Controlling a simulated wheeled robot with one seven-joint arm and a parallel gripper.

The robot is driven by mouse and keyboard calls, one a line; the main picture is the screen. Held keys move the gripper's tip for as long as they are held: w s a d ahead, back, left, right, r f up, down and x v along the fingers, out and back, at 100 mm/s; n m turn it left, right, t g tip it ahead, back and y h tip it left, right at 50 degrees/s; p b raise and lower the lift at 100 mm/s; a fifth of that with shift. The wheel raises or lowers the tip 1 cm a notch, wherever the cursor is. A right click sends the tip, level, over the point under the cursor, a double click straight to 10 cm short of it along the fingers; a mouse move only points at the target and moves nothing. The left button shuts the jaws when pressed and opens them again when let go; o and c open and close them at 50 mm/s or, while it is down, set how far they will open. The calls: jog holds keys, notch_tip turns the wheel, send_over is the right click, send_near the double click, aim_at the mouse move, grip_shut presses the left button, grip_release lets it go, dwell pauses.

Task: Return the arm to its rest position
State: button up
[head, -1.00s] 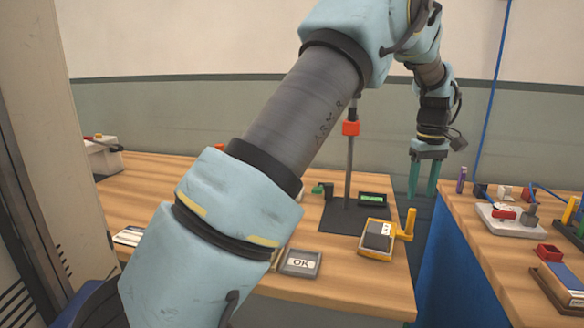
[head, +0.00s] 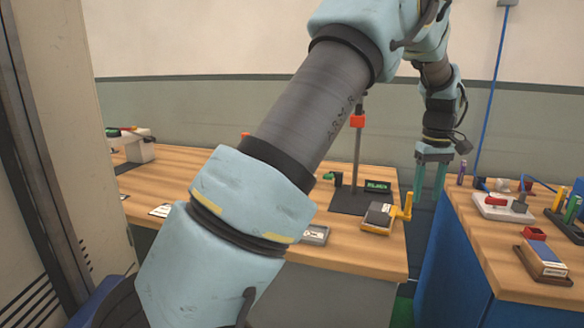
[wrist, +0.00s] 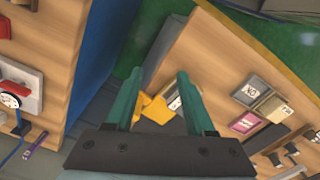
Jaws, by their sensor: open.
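My gripper (head: 432,180) hangs from my raised arm at the right of the head view, above the gap between two wooden benches. Its two green fingers are apart. In the wrist view my gripper (wrist: 160,92) also shows open, with nothing held between the fingers. Beyond the fingers is a yellow-framed device with a yellow handle (wrist: 152,108), partly hidden by a finger. The same yellow device (head: 381,216) sits on the left bench in the head view. My arm covers part of that bench.
The left bench (head: 335,246) holds a stand with a red clamp (head: 357,121) and a small green display (head: 378,186). A narrow floor gap separates the benches.

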jog(key=a+m, duration=0.1)
jog(key=a, duration=2.2)
jog(key=s+a+f+m+t+p, duration=0.1)
jog(key=s+a+f, duration=0.2)
jog(key=s+a, duration=1)
jog(key=a, duration=0.3)
jog(key=shift+a+m+t, duration=0.3)
jog(key=shift+a, duration=0.05)
